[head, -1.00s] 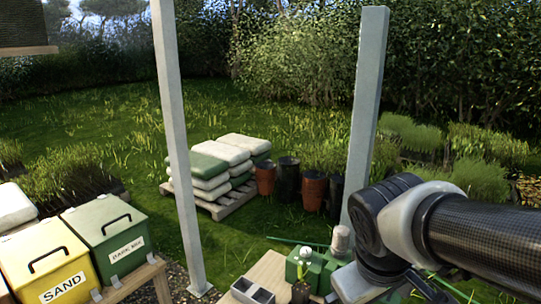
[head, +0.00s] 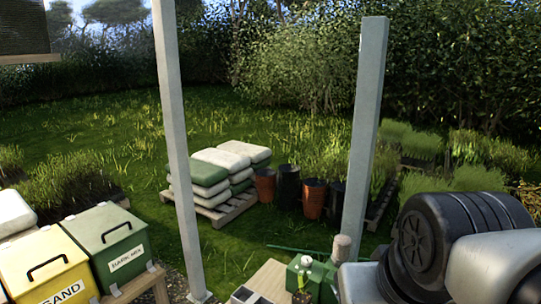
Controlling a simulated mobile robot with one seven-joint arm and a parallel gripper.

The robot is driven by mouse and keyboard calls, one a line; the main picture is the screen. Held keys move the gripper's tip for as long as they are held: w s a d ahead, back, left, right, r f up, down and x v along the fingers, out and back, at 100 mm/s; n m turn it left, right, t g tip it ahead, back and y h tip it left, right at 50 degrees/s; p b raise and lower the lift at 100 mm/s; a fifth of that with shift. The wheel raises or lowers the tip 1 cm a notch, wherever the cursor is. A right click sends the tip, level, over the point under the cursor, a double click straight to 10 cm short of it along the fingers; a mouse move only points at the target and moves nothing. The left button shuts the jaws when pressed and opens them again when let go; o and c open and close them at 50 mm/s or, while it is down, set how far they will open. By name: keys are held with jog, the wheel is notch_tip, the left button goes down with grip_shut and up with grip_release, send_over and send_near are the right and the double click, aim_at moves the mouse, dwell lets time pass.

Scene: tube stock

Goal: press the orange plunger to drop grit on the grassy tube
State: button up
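No orange plunger shows; the arm covers the lower right of the head view. My gripper is out of sight; only my arm's dark and grey links fill that corner. At the bottom edge, a small dark tube with a green sprig (head: 301,281) stands in front of a green box (head: 318,276); I cannot tell whether it is the grassy tube. The box has a white knob (head: 306,260) on top. A beige-grey cylinder (head: 341,247) stands beside it, partly behind my arm.
A wooden bench (head: 268,279) carries a grey two-cell tray (head: 244,297), cut by the bottom edge. Yellow SAND (head: 48,268) and green bark mix (head: 107,245) bins stand left. Two grey posts (head: 180,150), (head: 367,130) rise nearby. Stacked sacks (head: 215,175) and pots (head: 314,198) lie beyond.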

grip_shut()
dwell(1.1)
